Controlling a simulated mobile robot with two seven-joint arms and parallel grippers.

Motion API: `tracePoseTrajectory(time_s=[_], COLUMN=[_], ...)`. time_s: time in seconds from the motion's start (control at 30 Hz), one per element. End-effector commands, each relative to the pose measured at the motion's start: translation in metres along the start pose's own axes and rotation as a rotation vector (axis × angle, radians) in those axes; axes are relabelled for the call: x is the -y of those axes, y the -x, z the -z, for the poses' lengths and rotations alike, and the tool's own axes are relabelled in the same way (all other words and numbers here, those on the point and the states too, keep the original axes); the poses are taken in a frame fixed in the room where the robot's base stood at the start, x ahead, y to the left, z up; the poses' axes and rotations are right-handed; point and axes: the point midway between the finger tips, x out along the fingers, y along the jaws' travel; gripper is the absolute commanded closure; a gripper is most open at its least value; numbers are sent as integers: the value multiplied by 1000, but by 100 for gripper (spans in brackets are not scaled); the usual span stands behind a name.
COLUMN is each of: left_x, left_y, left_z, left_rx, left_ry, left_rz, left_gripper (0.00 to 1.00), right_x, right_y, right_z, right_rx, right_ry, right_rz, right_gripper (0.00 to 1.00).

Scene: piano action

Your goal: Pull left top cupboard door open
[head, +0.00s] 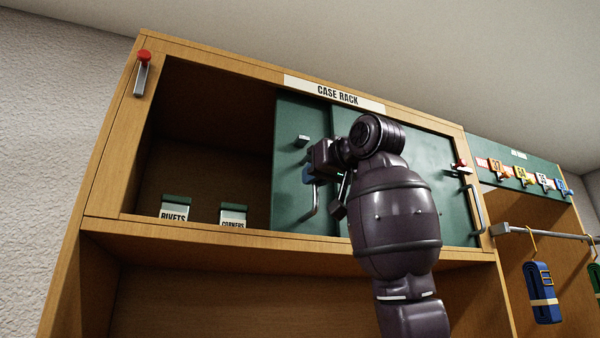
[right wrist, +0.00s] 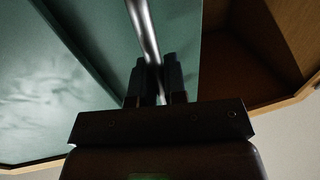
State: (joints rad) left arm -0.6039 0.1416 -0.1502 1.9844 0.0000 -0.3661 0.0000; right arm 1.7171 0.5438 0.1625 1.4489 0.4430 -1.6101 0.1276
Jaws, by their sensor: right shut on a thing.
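The top cupboard of the case rack has a green left door (head: 290,215), which stands to the right and leaves the left part of the cupboard open. A green right door (head: 440,165) covers the right side. My right gripper (head: 314,172) is at the left door's metal bar handle (head: 309,208). In the right wrist view my right gripper (right wrist: 160,85) is shut on the handle (right wrist: 143,25), with one finger on each side of the bar. My arm hides part of both doors. My left gripper is not in view.
Inside the open part stand boxes labelled RIVETS (head: 173,208) and CORNERS (head: 233,215). A red-topped metal piece (head: 142,72) is on the left frame post. At right, a rail (head: 545,233) holds a rolled blue strap (head: 541,290).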

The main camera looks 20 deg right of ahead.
Motion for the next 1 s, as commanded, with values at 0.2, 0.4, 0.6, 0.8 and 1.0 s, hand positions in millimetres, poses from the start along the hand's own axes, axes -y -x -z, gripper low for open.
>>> tracePoseTrajectory(time_s=[0.2,0.4,0.6,0.8,1.0], left_x=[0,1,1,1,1], left_y=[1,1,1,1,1], left_z=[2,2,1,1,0], left_rx=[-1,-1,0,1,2], left_ry=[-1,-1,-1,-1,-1], left_rz=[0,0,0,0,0], left_gripper=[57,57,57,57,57], right_x=[-32,-45,-47,-47,-46], right_y=[8,10,11,11,10], right_z=[3,3,3,3,2], right_rx=[-8,-8,-8,-9,-5], right_ry=[-2,0,0,0,0], right_rz=[-2,-1,0,0,0], right_gripper=[100,100,100,100,64])
